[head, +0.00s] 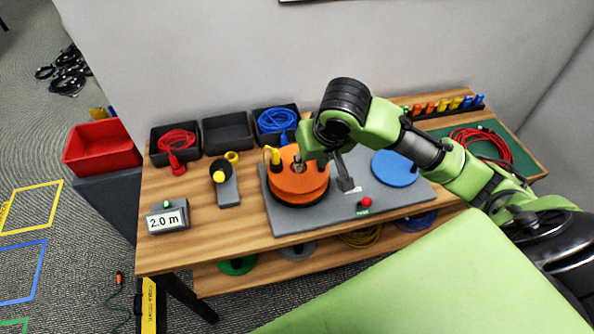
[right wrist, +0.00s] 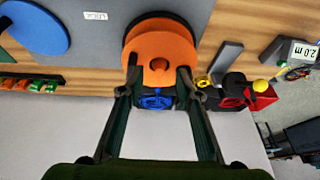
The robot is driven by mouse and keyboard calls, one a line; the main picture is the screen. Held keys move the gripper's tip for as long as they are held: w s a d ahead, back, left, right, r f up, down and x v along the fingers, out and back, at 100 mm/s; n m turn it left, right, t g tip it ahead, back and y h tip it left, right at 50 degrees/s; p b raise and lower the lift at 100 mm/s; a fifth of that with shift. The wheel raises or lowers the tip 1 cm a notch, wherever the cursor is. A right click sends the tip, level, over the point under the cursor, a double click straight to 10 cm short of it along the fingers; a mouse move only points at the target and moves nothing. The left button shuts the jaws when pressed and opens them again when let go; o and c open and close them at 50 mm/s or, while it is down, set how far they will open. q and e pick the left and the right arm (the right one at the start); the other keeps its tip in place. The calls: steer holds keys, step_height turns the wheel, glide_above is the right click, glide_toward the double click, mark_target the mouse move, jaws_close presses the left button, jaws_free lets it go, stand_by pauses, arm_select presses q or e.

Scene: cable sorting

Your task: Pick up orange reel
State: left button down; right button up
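The orange reel (head: 299,191) lies on a grey plate (head: 345,216) on the wooden bench, with a dark flange under it. Its small hub (right wrist: 158,63) shows in the right wrist view. My right gripper (right wrist: 158,72) is open, its two fingers spread over the near edge of the reel, one on each side of the hub. Whether the fingers touch the reel cannot be told. In the head view the right wrist hangs over the reel's back right edge and hides part of it. My left gripper is in neither view.
A blue disc (head: 395,168) lies right of the reel. A red knob (head: 366,202) is on the plate's front. Black bins with red cable (head: 177,140) and blue cable (head: 277,120) stand behind. A length display (head: 167,220) reads 2.0 m. A red bin (head: 100,146) is at left.

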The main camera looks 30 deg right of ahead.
steer(key=d+r+m+h, duration=0.1)
steer(key=d+r+m, duration=0.1)
steer(key=d+r, duration=0.35)
steer(key=x, duration=0.8)
steer(key=shift+w+a+f, duration=0.15)
steer(key=shift+w, duration=0.1)
steer(key=shift+a+p+x, duration=0.15)
steer(key=shift+p+x, duration=0.1)
steer(key=shift+x, duration=1.05)
steer(key=shift+a+p+x, duration=0.15)
steer(key=shift+p+x, duration=0.1)
steer(key=shift+x, duration=1.1)
steer(key=shift+s, duration=0.1)
jaws_close()
